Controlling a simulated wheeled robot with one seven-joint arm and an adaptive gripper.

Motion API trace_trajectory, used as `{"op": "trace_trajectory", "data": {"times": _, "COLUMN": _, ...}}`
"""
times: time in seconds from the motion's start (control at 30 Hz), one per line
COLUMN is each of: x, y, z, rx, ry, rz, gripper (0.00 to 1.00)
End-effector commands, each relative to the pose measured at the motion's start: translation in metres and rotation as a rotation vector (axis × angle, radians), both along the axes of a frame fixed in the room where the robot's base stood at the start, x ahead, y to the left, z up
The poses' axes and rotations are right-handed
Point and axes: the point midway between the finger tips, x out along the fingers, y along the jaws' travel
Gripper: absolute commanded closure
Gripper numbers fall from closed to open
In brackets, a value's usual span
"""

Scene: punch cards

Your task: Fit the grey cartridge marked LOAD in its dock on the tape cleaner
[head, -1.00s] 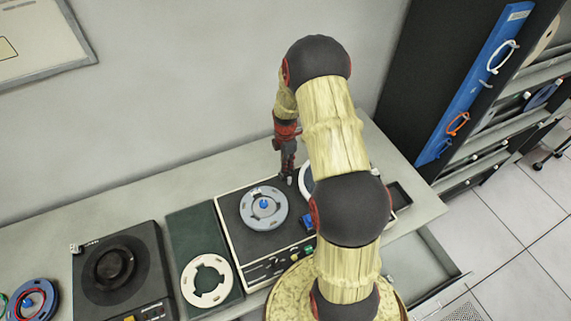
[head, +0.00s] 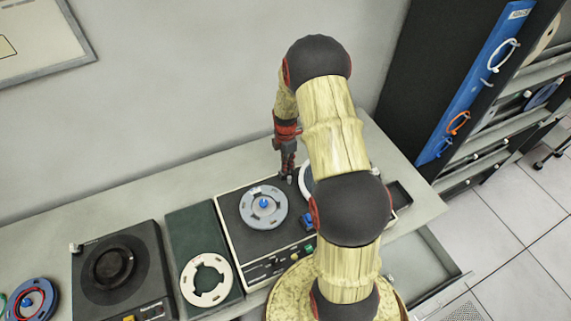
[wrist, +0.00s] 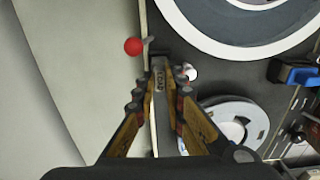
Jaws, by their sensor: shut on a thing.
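My gripper (wrist: 160,82) is shut on the grey cartridge (wrist: 158,85) marked LOAD, held between its fingertips in the wrist view. The cartridge is over the pale edge of the tape cleaner (wrist: 225,80). I cannot tell whether it touches the machine, and the dock is not clearly visible. In the head view my gripper (head: 288,168) is at the back edge of the tape cleaner (head: 290,234), right of the grey reel (head: 263,207). The cartridge is too small to make out there, and my arm covers the machine's right part.
A red ball knob (wrist: 133,46) stands close by the fingertips. A white post (wrist: 190,72), a large reel (wrist: 240,42), a smaller reel (wrist: 235,122) and a blue block (wrist: 297,75) are on the deck. A black turntable unit (head: 120,270) stands at the left. Bare bench lies behind the machine.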

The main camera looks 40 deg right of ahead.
Motion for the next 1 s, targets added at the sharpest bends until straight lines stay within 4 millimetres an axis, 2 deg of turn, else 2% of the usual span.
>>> {"op": "trace_trajectory", "data": {"times": 0.7, "x": 0.0, "y": 0.0, "z": -0.016, "rx": 0.0, "ry": 0.0, "rz": 0.0, "gripper": 1.0}}
{"op": "trace_trajectory", "data": {"times": 0.73, "x": 0.0, "y": 0.0, "z": -0.015, "rx": 0.0, "ry": 0.0, "rz": 0.0, "gripper": 0.87}}
{"op": "trace_trajectory", "data": {"times": 1.0, "x": 0.0, "y": 0.0, "z": -0.015, "rx": 0.0, "ry": 0.0, "rz": 0.0, "gripper": 0.71}}
